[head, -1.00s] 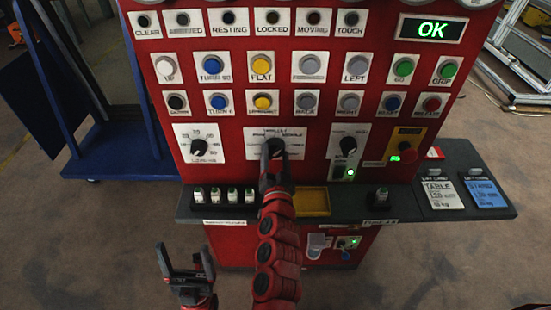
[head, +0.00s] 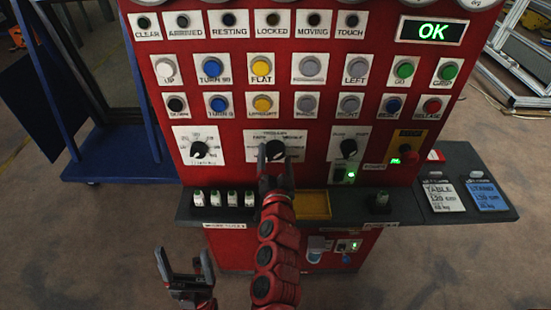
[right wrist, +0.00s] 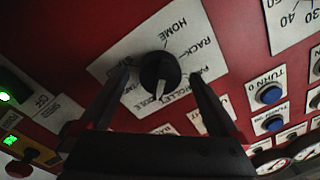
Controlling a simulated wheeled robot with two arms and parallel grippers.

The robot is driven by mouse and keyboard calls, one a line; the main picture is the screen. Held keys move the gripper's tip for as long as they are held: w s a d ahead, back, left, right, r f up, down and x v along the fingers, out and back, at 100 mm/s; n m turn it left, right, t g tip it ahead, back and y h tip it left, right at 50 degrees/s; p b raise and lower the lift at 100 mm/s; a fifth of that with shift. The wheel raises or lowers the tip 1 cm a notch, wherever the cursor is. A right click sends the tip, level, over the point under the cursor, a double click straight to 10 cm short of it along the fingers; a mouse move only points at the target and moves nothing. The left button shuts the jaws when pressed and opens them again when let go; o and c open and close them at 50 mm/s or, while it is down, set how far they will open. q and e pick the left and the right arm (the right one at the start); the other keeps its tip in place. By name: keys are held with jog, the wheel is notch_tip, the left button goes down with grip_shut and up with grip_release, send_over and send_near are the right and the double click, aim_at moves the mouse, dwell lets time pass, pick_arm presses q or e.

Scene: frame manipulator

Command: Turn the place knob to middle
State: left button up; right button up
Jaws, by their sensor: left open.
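The place knob (head: 276,149) is a black dial on a white label plate (head: 253,151) in the middle of the red panel. In the right wrist view the knob (right wrist: 160,69) shows a white pointer mark toward the bottom of the picture; part of the lettering there is hidden, so I cannot tell its exact setting. My right gripper (head: 276,165) is open, with one finger on each side of the knob and gaps visible in the right wrist view (right wrist: 159,80). My left gripper (head: 178,262) is open and empty, low in front of the panel.
Rows of push buttons lie above. A dark shelf (head: 345,207) juts out below. A green OK display (head: 432,30) is at upper right.

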jog(key=s+p, duration=1)
jog(key=s, duration=0.7)
jog(key=shift+s+f, duration=0.2)
jog(key=shift+f, duration=0.1)
jog(key=shift+d, duration=0.1)
